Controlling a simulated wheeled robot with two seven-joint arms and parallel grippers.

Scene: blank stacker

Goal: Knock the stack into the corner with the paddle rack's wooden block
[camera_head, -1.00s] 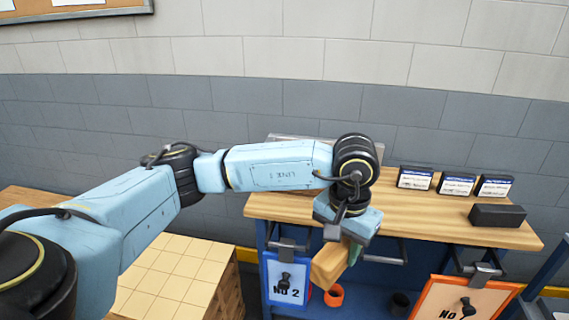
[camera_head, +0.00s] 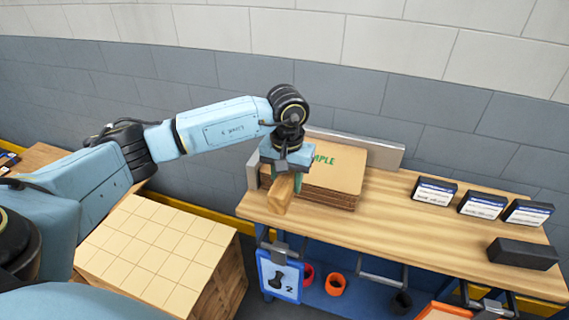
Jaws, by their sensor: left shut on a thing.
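The stack (camera_head: 338,177) of brown cardboard blanks, with green lettering on its top sheet, lies on the wooden bench top (camera_head: 400,220). A grey metal fence runs along its back (camera_head: 375,150), and a metal side plate (camera_head: 252,170) stands at the left; together they form the corner. My left gripper (camera_head: 284,180) is shut on the wooden block (camera_head: 280,196) at the stack's left front. The block hangs downward beside the stack; whether they touch I cannot tell. My gripper hides the stack's left end. My right gripper is not in view.
Several black boxes with white labels (camera_head: 434,190) and a plain black block (camera_head: 523,253) sit on the bench's right side. A tiled crate (camera_head: 150,245) stands left. The bench middle is clear.

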